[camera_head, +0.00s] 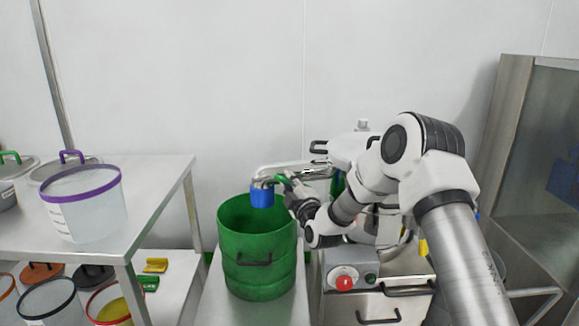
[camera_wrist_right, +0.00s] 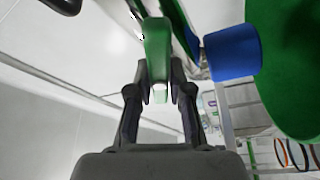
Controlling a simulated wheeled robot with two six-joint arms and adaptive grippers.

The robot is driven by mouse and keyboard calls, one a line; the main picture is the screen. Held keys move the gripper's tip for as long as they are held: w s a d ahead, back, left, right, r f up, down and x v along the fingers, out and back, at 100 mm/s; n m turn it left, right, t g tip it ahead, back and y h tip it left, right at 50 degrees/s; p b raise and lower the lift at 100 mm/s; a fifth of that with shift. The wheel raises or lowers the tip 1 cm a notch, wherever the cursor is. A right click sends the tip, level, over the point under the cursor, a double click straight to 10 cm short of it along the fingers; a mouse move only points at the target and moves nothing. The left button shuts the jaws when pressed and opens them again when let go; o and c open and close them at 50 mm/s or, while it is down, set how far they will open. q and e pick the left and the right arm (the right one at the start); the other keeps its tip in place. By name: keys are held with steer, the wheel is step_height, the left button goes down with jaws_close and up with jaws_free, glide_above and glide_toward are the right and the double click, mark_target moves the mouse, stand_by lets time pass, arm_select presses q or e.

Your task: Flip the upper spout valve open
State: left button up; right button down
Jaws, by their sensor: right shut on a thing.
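The upper spout is a metal pipe (camera_head: 285,168) that ends in a blue outlet (camera_head: 262,196) above a green drum (camera_head: 258,276). A green valve handle (camera_head: 284,180) sits on the pipe beside the blue outlet. My right gripper (camera_head: 291,186) reaches in from the right and is shut on this handle. In the right wrist view the green handle (camera_wrist_right: 157,50) lies between the two fingertips (camera_wrist_right: 160,92), with the blue outlet (camera_wrist_right: 233,52) to its right. The valve body is partly hidden by my gripper. My left gripper is out of view.
The green drum stands open under the spout. A machine with a red button (camera_head: 344,284) and drawer handles is right of it. A steel table (camera_head: 165,180) at left carries a clear bucket with a purple rim (camera_head: 85,205). Several containers sit on its lower shelf.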

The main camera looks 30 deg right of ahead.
steer(key=n+g+p, duration=0.1)
steer(key=n+p, duration=0.2)
steer(key=p, duration=0.1)
steer(key=shift+r+y, duration=0.1)
steer(key=shift+y, duration=0.2)
steer(key=shift+f+n+g+p, duration=0.3)
steer(key=shift+n+p, duration=0.5)
steer(key=shift+p, duration=0.2)
steer(key=c, duration=1.1)
jaws_free()
